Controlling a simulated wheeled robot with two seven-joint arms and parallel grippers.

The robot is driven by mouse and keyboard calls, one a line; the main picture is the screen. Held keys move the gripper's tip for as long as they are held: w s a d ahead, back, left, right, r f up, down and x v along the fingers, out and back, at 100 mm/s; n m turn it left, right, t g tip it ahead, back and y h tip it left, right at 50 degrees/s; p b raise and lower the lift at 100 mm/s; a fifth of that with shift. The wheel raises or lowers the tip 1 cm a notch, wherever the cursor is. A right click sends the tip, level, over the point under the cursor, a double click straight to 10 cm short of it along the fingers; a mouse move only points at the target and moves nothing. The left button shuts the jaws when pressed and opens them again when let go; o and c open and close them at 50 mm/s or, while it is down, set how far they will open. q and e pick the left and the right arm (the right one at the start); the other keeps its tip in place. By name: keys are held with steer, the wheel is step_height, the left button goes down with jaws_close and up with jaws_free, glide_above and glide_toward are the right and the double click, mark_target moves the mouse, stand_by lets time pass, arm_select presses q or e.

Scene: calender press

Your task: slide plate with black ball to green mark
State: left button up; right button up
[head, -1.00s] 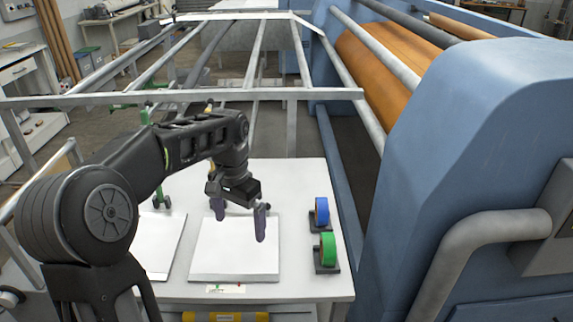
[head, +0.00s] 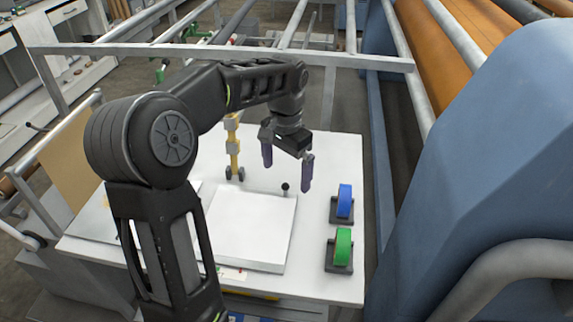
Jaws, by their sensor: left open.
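A white plate (head: 250,232) lies on the white table. A black ball (head: 285,187) stands on a short stem at its far edge. My left gripper (head: 287,168) is open and empty, its two fingers pointing down, just behind and above the ball in the picture; contact cannot be told. A second white plate (head: 97,226) lies to the left, largely hidden behind my left arm. I cannot make out the green mark. My right gripper is not in view.
The blue press (head: 500,190) borders the right. A grey rail (head: 225,53) crosses behind the table.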

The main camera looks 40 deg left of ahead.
mark_target(286, 188)
arm_select(q)
step_height(286, 188, down, 7)
steer(key=shift+r+p, duration=0.15)
steer(key=shift+p, duration=0.3)
steer(key=shift+c, duration=0.2)
